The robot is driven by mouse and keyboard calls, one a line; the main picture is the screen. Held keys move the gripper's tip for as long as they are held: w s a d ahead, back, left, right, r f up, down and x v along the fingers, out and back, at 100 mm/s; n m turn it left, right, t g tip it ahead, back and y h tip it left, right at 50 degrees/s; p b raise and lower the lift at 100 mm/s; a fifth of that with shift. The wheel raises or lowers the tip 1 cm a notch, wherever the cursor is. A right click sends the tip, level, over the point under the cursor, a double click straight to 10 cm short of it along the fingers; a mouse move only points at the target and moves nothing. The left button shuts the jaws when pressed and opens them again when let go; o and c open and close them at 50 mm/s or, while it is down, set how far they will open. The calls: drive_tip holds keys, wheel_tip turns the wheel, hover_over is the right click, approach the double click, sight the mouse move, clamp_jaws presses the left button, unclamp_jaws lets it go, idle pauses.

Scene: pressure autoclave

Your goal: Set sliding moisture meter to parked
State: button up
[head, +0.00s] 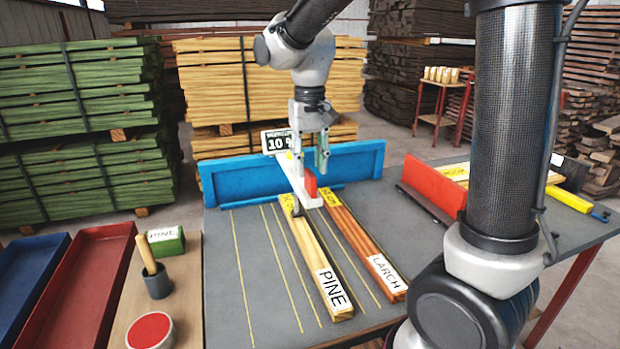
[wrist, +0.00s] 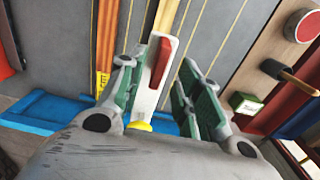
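The sliding moisture meter (head: 295,178) has a white body, a red grip (head: 310,183) and a display reading 10 %. It is at the far end of the boards, by the blue fence (head: 350,160). Its near end lies over the ends of the pine board (head: 310,245) and larch board (head: 350,232). My gripper (head: 320,160) points down just above and beside the red grip. In the wrist view, the green fingers (wrist: 160,95) are apart, with the white body and red grip (wrist: 163,62) showing between them. I cannot see contact with the grip.
The grey table (head: 245,285) has yellow lines and is bare left of the pine board. A red fence (head: 433,187) stands at right. At left are a red tray (head: 80,285), a blue tray (head: 30,270), a stamp (head: 155,275), a red ink pad (head: 150,331) and a green block (head: 167,242).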

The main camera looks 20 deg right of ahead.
sight(310, 172)
drive_tip(key=shift+f, duration=2.2)
clamp_jaws()
